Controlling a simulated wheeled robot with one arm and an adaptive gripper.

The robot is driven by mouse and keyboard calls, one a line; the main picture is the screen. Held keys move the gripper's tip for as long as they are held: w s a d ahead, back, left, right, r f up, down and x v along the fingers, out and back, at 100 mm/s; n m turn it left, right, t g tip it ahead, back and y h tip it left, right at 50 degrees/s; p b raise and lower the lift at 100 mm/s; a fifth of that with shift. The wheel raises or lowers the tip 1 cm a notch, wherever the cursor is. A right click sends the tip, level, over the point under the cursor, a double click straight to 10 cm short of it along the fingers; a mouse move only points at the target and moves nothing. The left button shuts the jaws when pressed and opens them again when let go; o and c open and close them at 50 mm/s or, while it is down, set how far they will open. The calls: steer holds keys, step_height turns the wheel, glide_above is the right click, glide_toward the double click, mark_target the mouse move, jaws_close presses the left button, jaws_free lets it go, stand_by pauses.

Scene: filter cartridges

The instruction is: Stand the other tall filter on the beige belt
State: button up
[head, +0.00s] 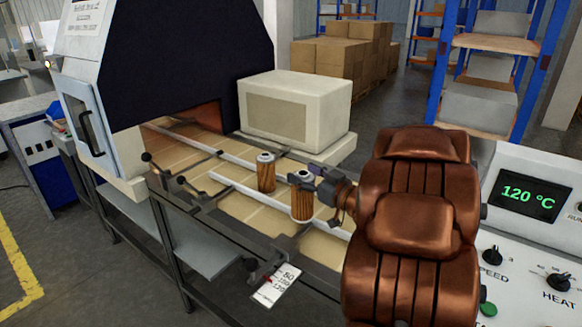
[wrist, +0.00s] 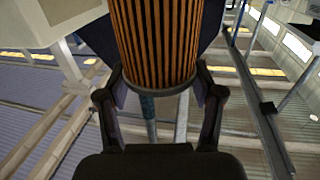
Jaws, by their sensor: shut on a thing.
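One tall filter (head: 266,173), with orange-brown pleats and a pale top cap, stands upright on the beige belt (head: 235,207). The other tall filter (head: 302,204) is upright to its right and nearer, with my gripper (head: 304,180) shut on its upper part. Its lower end shows over the belt, by the near white rail; I cannot tell whether it touches the belt. In the wrist view the held filter (wrist: 155,45) fills the top middle, with dark pleats and a grey end rim, between the two dark fingers of my gripper (wrist: 160,92).
White rails (head: 262,197) run along the belt. Black-knobbed levers (head: 165,170) and a hanging tag (head: 277,286) are on the near edge. A dark-hooded oven (head: 165,50) covers the belt's far left, a beige box (head: 295,105) stands behind, and a control panel reads 120 °C (head: 528,196).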

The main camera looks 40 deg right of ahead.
steer(key=w+d+f+p, duration=0.2)
steer(key=w+d, duration=0.1)
steer(key=w, duration=0.2)
steer(key=w+d+f+p, duration=0.1)
steer(key=w+d+f, duration=0.1)
steer(key=w, duration=0.4)
steer(key=shift+d+f+p, duration=0.4)
steer(key=shift+d, duration=0.05)
steer(key=shift+w+f, duration=0.1)
steer(key=o, duration=1.6)
steer(key=shift+c, duration=0.2)
steer(key=s+d+b, duration=0.1)
steer(key=s+b, duration=0.1)
steer(key=s, duration=1)
steer(key=shift+d+b, duration=0.3)
steer(key=shift+b, duration=0.05)
steer(key=shift+w, duration=0.1)
